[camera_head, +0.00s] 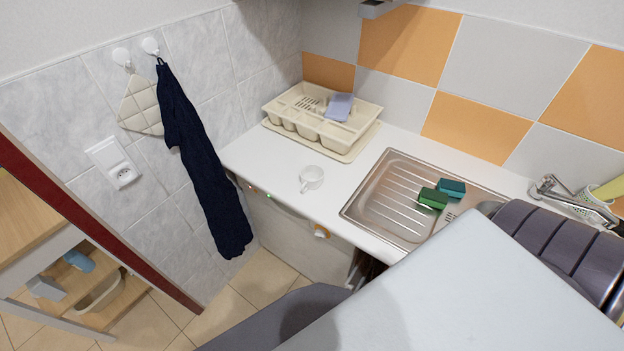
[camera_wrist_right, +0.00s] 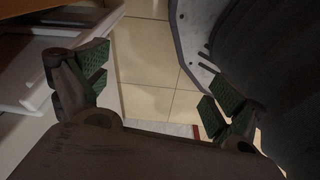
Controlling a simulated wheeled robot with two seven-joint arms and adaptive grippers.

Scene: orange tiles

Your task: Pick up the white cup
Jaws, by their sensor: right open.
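The white cup (camera_head: 311,178) stands on the white counter (camera_head: 262,160), left of the sink, with its handle toward the lower left. My right gripper (camera_wrist_right: 152,92) shows in the right wrist view with its green-padded fingers wide apart. Nothing is between them, and tiled floor shows beyond. The cup is not in the right wrist view. Neither gripper shows in the head view, so the right gripper's distance from the cup cannot be told.
A cream dish rack (camera_head: 322,112) with a lilac item stands behind the cup. A steel sink (camera_head: 375,206) with two green sponges (camera_head: 433,198) is to the right. A dark towel (camera_head: 203,160) hangs at left. Counter around the cup is clear.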

